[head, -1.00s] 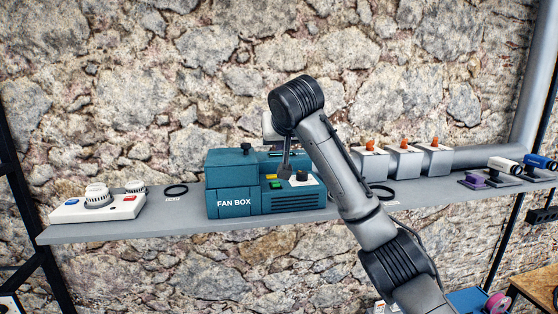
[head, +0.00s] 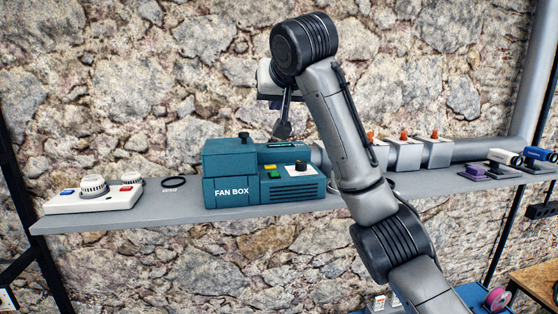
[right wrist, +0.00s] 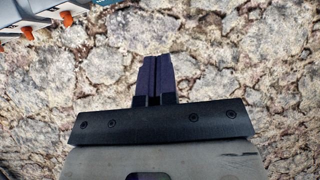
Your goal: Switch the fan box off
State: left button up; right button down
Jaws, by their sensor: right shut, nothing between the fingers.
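The teal fan box (head: 235,192) stands on the grey shelf, a little left of the middle in the head view. Its top panel carries a yellow button (head: 270,167), a green button (head: 273,174) and a black knob (head: 301,166) on a white plate. A black knob (head: 244,137) sits on its lid. My right gripper (head: 282,130) is shut and empty, pointing down above the box's panel, with a clear gap. In the right wrist view its dark fingers (right wrist: 160,78) are together against the stone wall. My left gripper is out of view.
A white panel with dials (head: 95,197) and a black ring (head: 173,182) lie on the shelf (head: 390,186) to the left. Several grey boxes with orange switches (head: 404,153) stand to the right, partly behind my arm. Farther right are white and blue cylinders (head: 505,157).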

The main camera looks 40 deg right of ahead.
pick_arm(q)
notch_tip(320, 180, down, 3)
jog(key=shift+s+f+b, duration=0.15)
jog(key=shift+b, duration=0.85)
pick_arm(e)
jog(key=w+d+f+g+y, duration=0.1)
jog(key=w+d+f+g, duration=0.1)
jog(key=d+f+g, duration=0.1)
jog(key=shift+w+d+f+g, duration=0.2)
jog(key=shift+d+f+g, duration=0.2)
jog(key=shift+f+g, duration=0.45)
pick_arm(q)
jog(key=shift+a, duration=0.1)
pick_arm(e)
jog(key=shift+f, duration=0.1)
